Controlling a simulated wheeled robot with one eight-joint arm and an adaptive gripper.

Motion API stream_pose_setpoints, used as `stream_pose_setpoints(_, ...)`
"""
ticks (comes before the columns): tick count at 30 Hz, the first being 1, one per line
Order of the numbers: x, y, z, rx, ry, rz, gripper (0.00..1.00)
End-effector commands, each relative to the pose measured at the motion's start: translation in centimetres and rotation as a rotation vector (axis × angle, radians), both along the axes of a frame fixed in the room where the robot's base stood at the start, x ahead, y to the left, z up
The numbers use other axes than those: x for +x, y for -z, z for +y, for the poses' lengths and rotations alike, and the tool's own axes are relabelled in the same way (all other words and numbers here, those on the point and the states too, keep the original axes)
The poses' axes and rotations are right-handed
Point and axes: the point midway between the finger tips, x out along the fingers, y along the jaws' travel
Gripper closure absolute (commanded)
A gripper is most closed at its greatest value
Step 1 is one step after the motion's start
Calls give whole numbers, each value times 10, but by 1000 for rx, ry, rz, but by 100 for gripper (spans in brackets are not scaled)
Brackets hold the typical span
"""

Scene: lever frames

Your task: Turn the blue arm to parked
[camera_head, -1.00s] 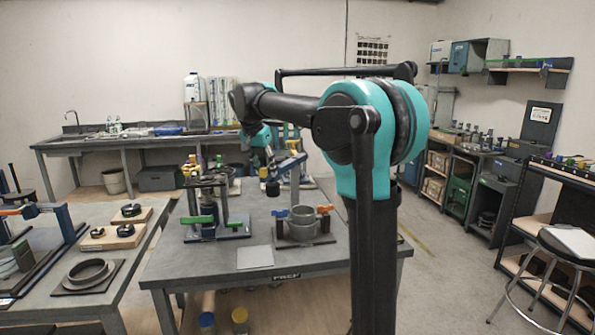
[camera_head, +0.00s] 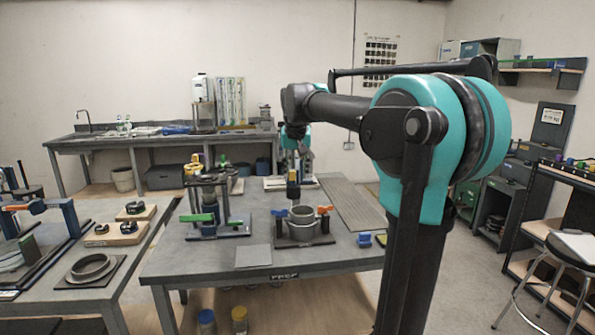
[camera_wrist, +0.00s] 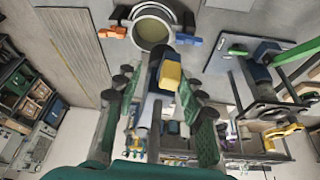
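A grey ring fixture (camera_head: 302,230) stands on the middle table, with a small blue arm (camera_head: 280,213) on its left and an orange arm (camera_head: 325,210) on its right. In the wrist view the ring (camera_wrist: 152,28) is at the top, with the blue arm (camera_wrist: 189,39) right and the orange arm (camera_wrist: 112,32) left. My gripper (camera_wrist: 157,88) is open, its fingers apart and clear of both arms. A yellow-topped dark blue piece (camera_wrist: 170,75) shows between the fingers; I cannot tell whether they touch it. My gripper (camera_head: 293,150) appears behind the ring in the head view.
A fixture with green handles (camera_head: 208,218) stands left of the ring. A small blue object (camera_head: 365,240) lies to its right. A grey plate (camera_head: 253,256) lies near the front edge. A ribbed panel (camera_head: 350,203) covers the table's right part. Another table with fixtures is at left.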

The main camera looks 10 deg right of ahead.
Motion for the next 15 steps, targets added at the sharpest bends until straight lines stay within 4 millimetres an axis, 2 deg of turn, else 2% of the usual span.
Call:
stream_pose_setpoints(7,-1,-3,0,0,0,0,60)
stream_pose_setpoints(15,-7,-18,2,0,-1,0,60)
